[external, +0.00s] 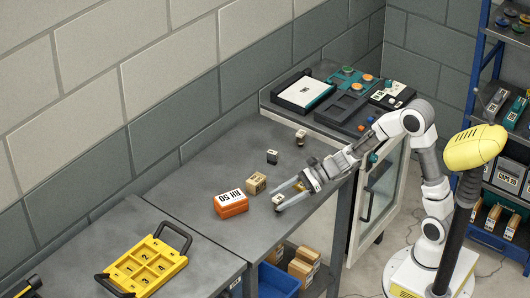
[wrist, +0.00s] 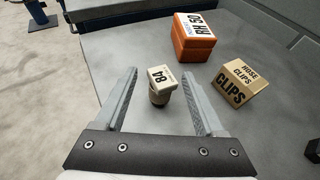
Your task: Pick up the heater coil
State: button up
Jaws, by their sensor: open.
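A small part (wrist: 158,97) with a pale tag marked "84" stands on the grey bench in the wrist view. Its lower body is brownish and round; it may be the heater coil, but I cannot read that name on it. It also shows in the external view (external: 278,200), near the bench's front edge. My gripper (wrist: 159,74) is open, with one finger on each side of this part and a visible gap to both. The gripper (external: 280,198) reaches in from the right in the external view.
An orange box (external: 231,204) and a cardboard hose clips box (external: 256,183) stand close beyond the fingertips. A small dark part (external: 272,157) and another small tagged part (external: 301,137) stand farther back. A yellow tray (external: 146,266) lies at lower left.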

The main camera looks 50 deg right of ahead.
aim_at(270, 213)
jog(key=x, duration=0.2)
jog(key=b+x, duration=0.1)
jog(key=x, duration=0.1)
jog(key=shift+w+f, duration=0.1)
jog(key=shift+f, duration=0.3)
jog(key=shift+d, duration=0.1)
grip_shut()
